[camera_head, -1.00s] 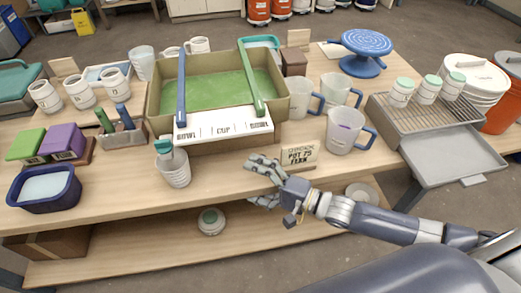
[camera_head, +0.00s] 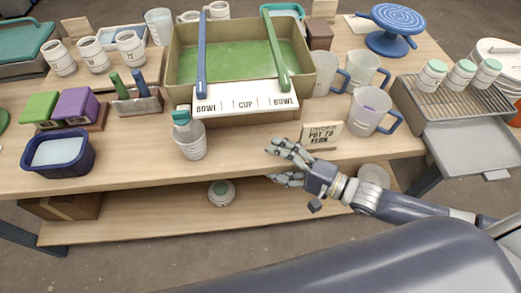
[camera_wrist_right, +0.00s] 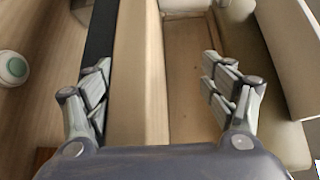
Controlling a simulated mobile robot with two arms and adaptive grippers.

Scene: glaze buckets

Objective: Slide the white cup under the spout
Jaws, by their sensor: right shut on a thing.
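A white ribbed cup (camera_head: 191,143) stands upright near the table's front edge, with a teal-capped bottle (camera_head: 181,120) at its far side. Several more white cups (camera_head: 92,54) stand at the back left. I cannot tell which one is the task's cup. No spout is clear; a blue channel (camera_head: 202,55) and a green channel (camera_head: 275,52) lie across the green-filled tray (camera_head: 169,62). My right gripper (camera_head: 284,163) is at the front edge, right of the ribbed cup and apart from it. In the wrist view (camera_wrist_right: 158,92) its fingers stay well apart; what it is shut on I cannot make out.
A white board (camera_head: 246,98) marked BOWL, CUP, BOWL is on the tray's front. A small sign (camera_head: 321,135) stands just beyond my right gripper. Clear pitchers (camera_head: 369,108) stand right of it. A blue tub (camera_head: 58,153) is at the left. A lidded jar (camera_head: 221,192) sits on the lower shelf.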

